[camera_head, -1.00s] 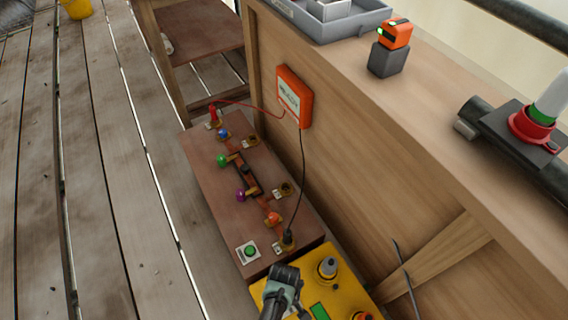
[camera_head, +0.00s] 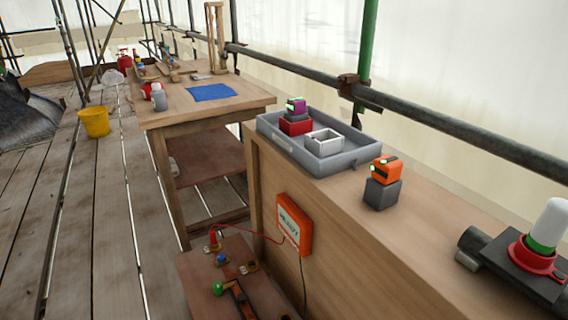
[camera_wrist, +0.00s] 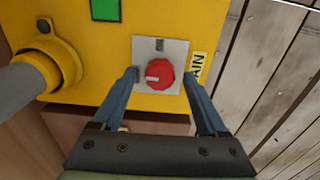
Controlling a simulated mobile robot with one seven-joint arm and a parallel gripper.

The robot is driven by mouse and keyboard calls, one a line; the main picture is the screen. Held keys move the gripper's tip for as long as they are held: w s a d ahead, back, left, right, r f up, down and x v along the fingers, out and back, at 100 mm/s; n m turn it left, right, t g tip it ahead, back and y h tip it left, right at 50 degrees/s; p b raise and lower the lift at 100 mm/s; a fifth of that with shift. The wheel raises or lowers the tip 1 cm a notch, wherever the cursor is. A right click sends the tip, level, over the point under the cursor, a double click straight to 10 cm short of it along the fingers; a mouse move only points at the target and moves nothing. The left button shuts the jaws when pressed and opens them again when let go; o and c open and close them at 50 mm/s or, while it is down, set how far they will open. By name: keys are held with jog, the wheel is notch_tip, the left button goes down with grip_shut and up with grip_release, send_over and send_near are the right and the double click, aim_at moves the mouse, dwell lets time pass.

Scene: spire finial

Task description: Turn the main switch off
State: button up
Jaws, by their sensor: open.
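The main switch is a red round knob (camera_wrist: 160,75) on a pale square plate (camera_wrist: 172,48) on a yellow box (camera_wrist: 110,92), seen in the wrist view. A white mark on the knob points to the left of the picture. A label beside it (camera_wrist: 197,67) is partly hidden by a finger; letters like "AIN" show. My gripper (camera_wrist: 159,73) is open, with one blue finger at each side of the knob. I cannot tell whether the fingers touch it. The switch and gripper are out of the head view.
On the yellow box are a green panel (camera_wrist: 106,9) and a grey cable in a yellow collar (camera_wrist: 62,62). In the head view, an orange box (camera_head: 294,224) hangs on the wooden bench side above a brown board (camera_head: 205,275). A grey tray (camera_head: 345,158) stands on the bench.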

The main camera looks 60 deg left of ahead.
notch_tip(320, 180, up, 13)
jog(key=p, duration=0.6)
jog(key=shift+f+p, duration=0.15)
jog(key=shift+p, duration=0.2)
